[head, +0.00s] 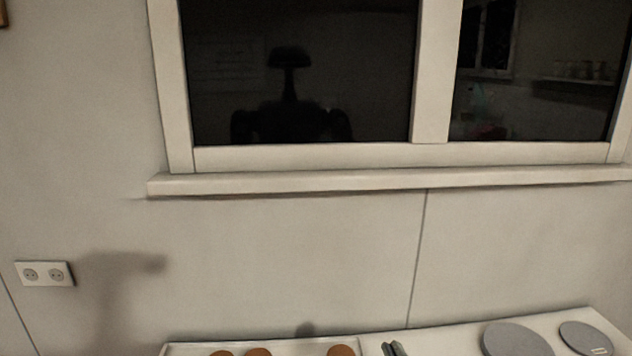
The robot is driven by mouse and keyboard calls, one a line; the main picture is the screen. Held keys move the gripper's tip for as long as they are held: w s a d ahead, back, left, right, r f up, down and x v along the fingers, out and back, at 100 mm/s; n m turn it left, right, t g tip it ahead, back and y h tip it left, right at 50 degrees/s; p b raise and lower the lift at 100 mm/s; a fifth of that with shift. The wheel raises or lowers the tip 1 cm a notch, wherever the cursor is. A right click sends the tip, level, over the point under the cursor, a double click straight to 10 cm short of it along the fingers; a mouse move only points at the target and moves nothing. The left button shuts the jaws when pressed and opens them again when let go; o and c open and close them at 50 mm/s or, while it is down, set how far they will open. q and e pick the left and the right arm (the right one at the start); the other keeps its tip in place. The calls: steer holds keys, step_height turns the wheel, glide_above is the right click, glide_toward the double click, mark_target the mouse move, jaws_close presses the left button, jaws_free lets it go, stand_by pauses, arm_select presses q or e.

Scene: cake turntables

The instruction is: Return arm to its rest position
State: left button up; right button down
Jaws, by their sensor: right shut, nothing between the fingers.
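Only the tip of my right gripper (394,349) shows, as two dark narrow fingers side by side at the bottom edge of the head view. They are shut with nothing visible between them; the rest of that gripper and its arm is below the frame. My left gripper is not in view. Two round grey discs, which look like turntables, lie at the bottom right: a larger one (514,341) cut by the frame edge and a smaller one (586,339) with a pale mark. My right gripper is left of both discs and apart from them.
A pale tray or surface (290,345) with several orange-brown round tops (258,352) is at the bottom, left of my right gripper. Behind are a plain wall (290,250), a window sill (390,181), a dark window (300,70) and a double socket (44,273).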

steer(key=s+d+f+m+g+h, duration=0.2)
steer(key=s+d+f+m+g, duration=0.15)
steer(key=s+f, duration=0.3)
steer(key=s+d+f+m+g+h, duration=0.1)
steer(key=s+d+f+m+g, duration=0.1)
steer(key=s+f+m+g, duration=0.4)
steer(key=s+f+g, duration=0.2)
steer(key=s+f, duration=0.2)
steer(key=s, duration=0.3)
steer(key=s+f+g, duration=0.2)
steer(key=s+f, duration=0.2)
steer(key=s, duration=0.3)
step_height(320, 180, down, 26)
steer(key=g+b, duration=0.1)
steer(key=s+d+f, duration=0.1)
steer(key=s+f, duration=0.7)
steer(key=s+d+f+g, duration=0.1)
steer(key=s+d+f, duration=0.1)
steer(key=s+f, duration=0.7)
steer(key=shift+s+d+f+y+b, duration=0.15)
steer(key=shift+d+f+y+b, duration=0.15)
steer(key=shift+b, duration=0.15)
steer(key=shift+g, duration=0.25)
